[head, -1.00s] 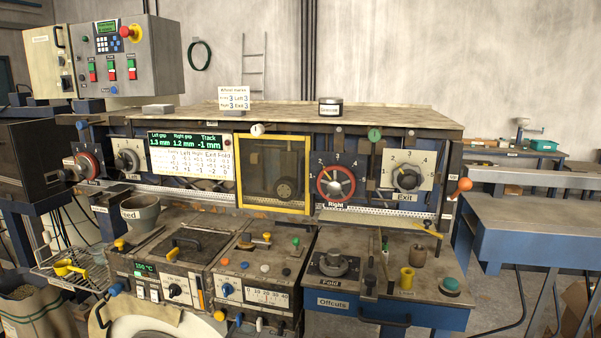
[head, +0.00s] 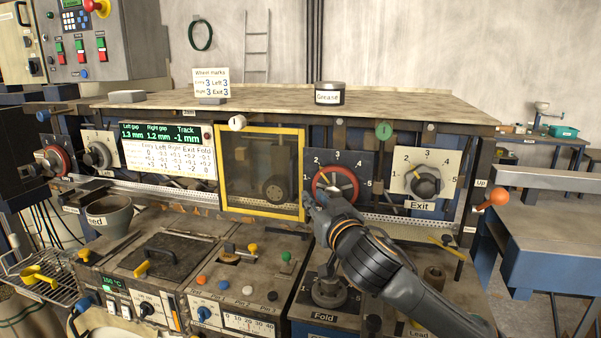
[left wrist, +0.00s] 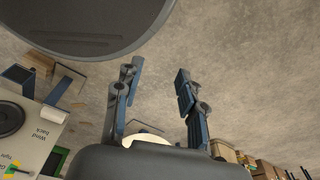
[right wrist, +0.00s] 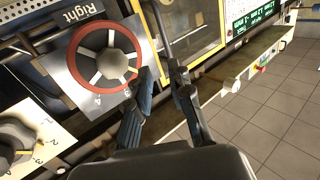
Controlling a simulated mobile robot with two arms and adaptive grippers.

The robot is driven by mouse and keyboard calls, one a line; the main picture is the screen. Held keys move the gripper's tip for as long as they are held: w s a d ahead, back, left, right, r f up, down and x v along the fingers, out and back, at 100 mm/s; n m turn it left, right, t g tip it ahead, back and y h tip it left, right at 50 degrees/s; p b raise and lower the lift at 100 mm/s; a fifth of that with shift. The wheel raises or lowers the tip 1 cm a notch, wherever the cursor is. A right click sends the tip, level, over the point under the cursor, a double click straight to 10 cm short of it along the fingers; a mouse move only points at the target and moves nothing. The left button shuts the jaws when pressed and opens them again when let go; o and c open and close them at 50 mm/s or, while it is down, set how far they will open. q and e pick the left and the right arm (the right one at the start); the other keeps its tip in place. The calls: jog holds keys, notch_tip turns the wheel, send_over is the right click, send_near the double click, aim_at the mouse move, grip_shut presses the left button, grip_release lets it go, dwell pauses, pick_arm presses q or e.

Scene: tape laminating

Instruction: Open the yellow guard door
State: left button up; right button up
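The yellow guard door (head: 250,165) is a yellow frame around a dark see-through panel in the middle of the machine front, and it looks closed. Part of it shows at the top of the right wrist view (right wrist: 187,28). My right gripper (head: 314,203) is near the door's lower right corner, in front of the red Right dial (head: 335,184). In the right wrist view its fingers (right wrist: 160,72) are apart with nothing between them, below the door frame. My left gripper (left wrist: 156,72) is outside the head view; its fingers are apart and empty.
The Exit dial (head: 426,182) and an orange knob (head: 493,198) lie right of the door. A white round knob (head: 237,122) sits at the door's top edge. A grease tin (head: 329,93) stands on top.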

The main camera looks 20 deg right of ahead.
jog(key=a+r, duration=0.1)
pick_arm(q)
jog(key=s+a+r+g+p, duration=0.1)
jog(key=s+a+r+p, duration=0.15)
jog(key=s, duration=0.45)
pick_arm(e)
send_near(292, 175)
jog(key=w, duration=0.3)
jog(key=w+p, duration=0.2)
jog(key=w, duration=0.2)
jog(key=shift+w+r, duration=0.15)
jog(key=shift+w, duration=0.85)
grip_shut()
pick_arm(q)
jog(key=w+r, duration=0.2)
jog(key=shift+w+d, duration=0.3)
jog(key=shift+w, duration=0.1)
